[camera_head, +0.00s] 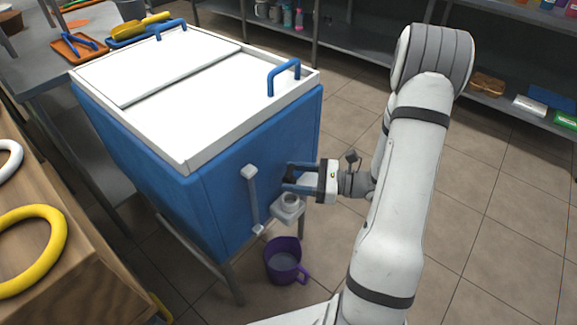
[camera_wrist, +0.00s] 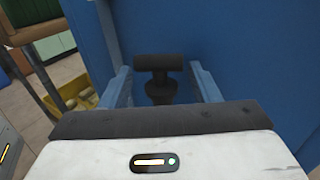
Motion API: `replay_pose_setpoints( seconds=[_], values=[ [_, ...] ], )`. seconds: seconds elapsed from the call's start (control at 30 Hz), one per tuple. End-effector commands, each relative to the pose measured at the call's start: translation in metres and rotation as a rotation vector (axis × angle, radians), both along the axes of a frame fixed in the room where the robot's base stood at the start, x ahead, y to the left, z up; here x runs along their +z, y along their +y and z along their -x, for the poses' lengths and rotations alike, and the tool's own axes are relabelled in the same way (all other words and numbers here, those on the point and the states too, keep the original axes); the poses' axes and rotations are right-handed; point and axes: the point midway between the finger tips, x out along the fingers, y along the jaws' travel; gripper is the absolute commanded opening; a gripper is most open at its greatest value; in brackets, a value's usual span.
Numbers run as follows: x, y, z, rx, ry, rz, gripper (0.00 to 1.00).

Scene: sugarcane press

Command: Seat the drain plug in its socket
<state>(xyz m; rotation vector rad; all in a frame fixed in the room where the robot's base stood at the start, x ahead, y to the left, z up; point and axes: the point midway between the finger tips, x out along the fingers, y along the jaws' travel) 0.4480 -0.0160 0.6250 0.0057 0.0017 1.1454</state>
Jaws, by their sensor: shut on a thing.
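The drain plug is a black T-shaped piece; in the wrist view (camera_wrist: 158,78) its crossbar and stem show between my blue fingers. In the head view it is a small dark shape (camera_head: 290,172) at the fingertips. My gripper (camera_head: 298,179) is shut on it, beside the front wall of the blue tank (camera_head: 215,190). The socket appears to be the white fitting with a round collar (camera_head: 289,208) low on that wall. The gripper and plug show just above this fitting, apart from it. The plug's lower end is hidden in the head view.
A purple jug (camera_head: 284,262) stands on the floor below. A wooden bench with a yellow ring (camera_head: 55,225) is at the left. The tiled floor at the right is clear.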

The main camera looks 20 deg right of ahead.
Motion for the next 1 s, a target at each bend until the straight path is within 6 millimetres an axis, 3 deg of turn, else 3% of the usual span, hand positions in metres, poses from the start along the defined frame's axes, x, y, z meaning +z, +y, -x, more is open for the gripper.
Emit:
replay_pose_setpoints(
  seconds=[0.27, 0.73, 1.0],
  values=[
    [-0.009, 0.001, 0.004, 0.026, 0.002, 0.001, 0.3],
    [-0.054, 0.005, 0.004, 0.034, 0.001, 0.002, 0.3],
    [-0.058, 0.005, 0.004, 0.034, 0.001, 0.002, 0.3]
  ],
)
